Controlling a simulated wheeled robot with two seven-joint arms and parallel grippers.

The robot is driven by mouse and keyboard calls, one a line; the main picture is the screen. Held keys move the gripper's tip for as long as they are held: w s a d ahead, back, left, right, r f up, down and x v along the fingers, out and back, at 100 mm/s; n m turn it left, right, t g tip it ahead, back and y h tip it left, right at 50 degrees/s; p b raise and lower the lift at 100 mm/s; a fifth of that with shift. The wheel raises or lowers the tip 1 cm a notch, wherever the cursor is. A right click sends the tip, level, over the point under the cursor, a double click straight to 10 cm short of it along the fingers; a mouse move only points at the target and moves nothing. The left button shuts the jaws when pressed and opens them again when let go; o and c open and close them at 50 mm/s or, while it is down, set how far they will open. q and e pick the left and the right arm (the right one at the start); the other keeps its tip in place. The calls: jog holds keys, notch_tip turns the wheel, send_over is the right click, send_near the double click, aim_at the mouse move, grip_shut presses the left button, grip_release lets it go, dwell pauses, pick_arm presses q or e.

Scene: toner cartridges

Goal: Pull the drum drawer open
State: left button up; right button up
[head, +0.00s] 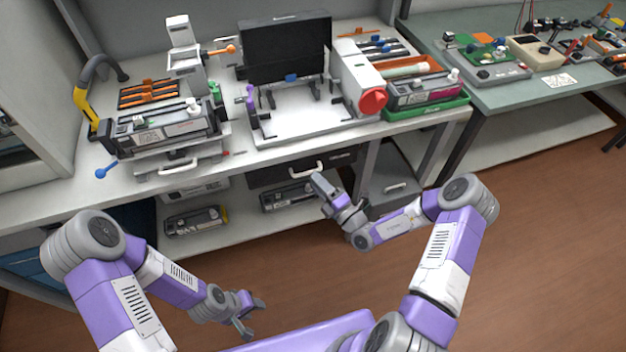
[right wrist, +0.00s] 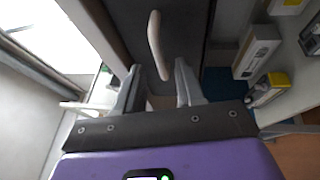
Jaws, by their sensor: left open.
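The dark drawer (head: 275,174) sits shut under the front edge of the workbench, with a pale bar handle (head: 307,168) on its front. In the right wrist view the same handle (right wrist: 157,45) stands out from the dark front (right wrist: 180,25), just ahead of and between my fingertips. My right gripper (head: 318,184) is close in front of and below the handle; in its wrist view (right wrist: 158,75) the fingers are apart and hold nothing. My left gripper (head: 254,314) is open and empty, low at the front, far from the drawer.
A white workbench (head: 260,146) carries a printer-like unit (head: 290,95) and toner cartridges (head: 165,132). A grey cabinet (head: 385,170) with its own handle stands right of the drawer. More cartridges (head: 195,222) lie on the lower shelf. The floor (head: 300,275) in front is clear.

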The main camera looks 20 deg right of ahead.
jog(key=shift+x, duration=1.25)
grip_shut()
